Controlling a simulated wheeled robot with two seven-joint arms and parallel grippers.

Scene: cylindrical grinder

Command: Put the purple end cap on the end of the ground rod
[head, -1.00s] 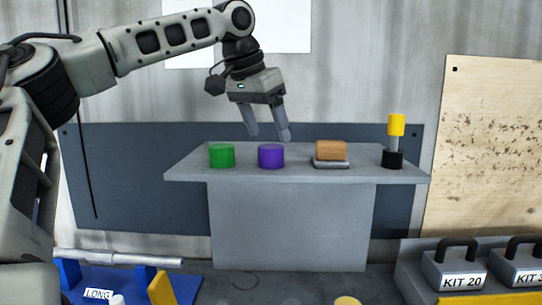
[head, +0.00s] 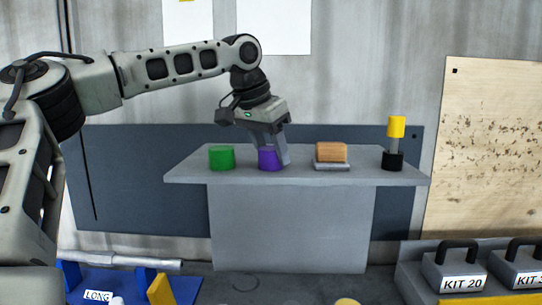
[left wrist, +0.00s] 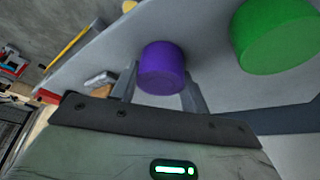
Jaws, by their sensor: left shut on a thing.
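The purple end cap (head: 267,159) stands upright on the grey shelf (head: 240,177), right of a green cap (head: 221,158). My left gripper (head: 272,161) reaches down to the purple cap from above, fingers on either side of it. The left wrist view shows the purple cap (left wrist: 162,68) between the two fingers, shut on it. I cannot tell whether the cap has left the shelf. A long metal rod (head: 120,261), apparently the ground rod, lies on a blue stand (head: 70,276) marked LONG at the lower left. My right gripper is not in view.
A brown block on a grey base (head: 331,154) and a yellow-and-black upright piece (head: 396,129) stand farther right on the shelf. Handled KIT weights (head: 460,270) sit at the lower right. The shelf is clear between these things.

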